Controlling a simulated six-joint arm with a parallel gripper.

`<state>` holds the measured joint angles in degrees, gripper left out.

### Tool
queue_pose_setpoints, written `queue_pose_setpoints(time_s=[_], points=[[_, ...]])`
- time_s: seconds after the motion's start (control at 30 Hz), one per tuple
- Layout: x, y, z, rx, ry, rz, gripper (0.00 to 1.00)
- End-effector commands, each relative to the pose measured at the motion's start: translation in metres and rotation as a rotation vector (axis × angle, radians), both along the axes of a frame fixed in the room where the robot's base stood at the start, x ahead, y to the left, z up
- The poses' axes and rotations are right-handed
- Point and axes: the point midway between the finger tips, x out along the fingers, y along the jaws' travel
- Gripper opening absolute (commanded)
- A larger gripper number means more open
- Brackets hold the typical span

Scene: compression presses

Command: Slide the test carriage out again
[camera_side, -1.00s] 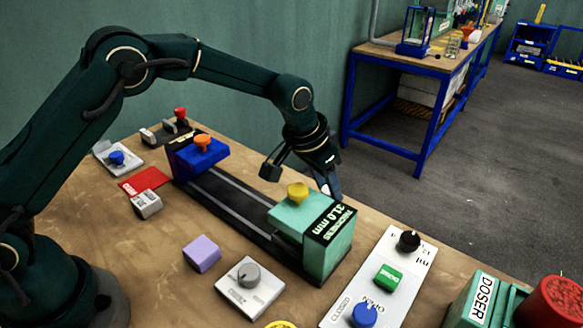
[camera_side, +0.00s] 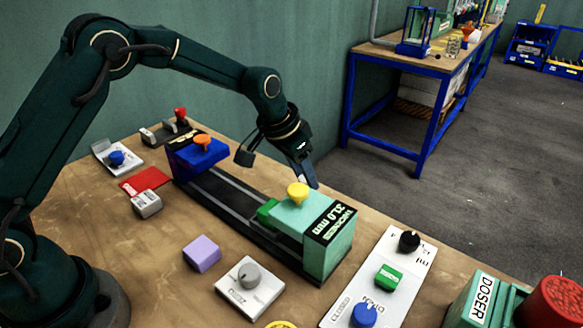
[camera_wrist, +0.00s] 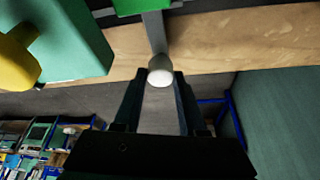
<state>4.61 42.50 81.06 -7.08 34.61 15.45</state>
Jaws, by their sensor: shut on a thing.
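The green test carriage (camera_side: 267,211) shows in the side view at the left edge of the mint press (camera_side: 330,240), on the dark rail. The press has a yellow knob on top and a display reading 31.0 mm. In the wrist view, the carriage's green edge (camera_wrist: 142,5) is at the top, with a grey rod (camera_wrist: 154,34) ending in a white knob (camera_wrist: 160,70). My gripper (camera_wrist: 160,84) is shut on this white knob, which sits between its fingertips.
A blue block with an orange knob (camera_side: 202,141) stands at the rail's far left end. A purple block (camera_side: 202,253), a grey dial plate (camera_side: 249,285) and a white control panel (camera_side: 380,275) lie in front. The dark rail (camera_side: 215,194) between the blue block and carriage is clear.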

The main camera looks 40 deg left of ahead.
Motion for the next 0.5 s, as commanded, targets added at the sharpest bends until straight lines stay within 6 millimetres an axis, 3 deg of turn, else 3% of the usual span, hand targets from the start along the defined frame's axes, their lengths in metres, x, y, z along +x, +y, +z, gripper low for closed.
queue_pose_setpoints(time_s=[0.03, 0.2, 0.33, 0.5], points=[[0.000, 0.017, 0.001, -0.001, 0.001, 0.011, 0.00], [0.000, 0.053, 0.000, -0.001, 0.000, 0.007, 0.00], [0.000, 0.065, 0.000, -0.001, -0.002, 0.003, 0.00], [0.000, 0.067, 0.000, 0.000, -0.003, -0.001, 0.00]])
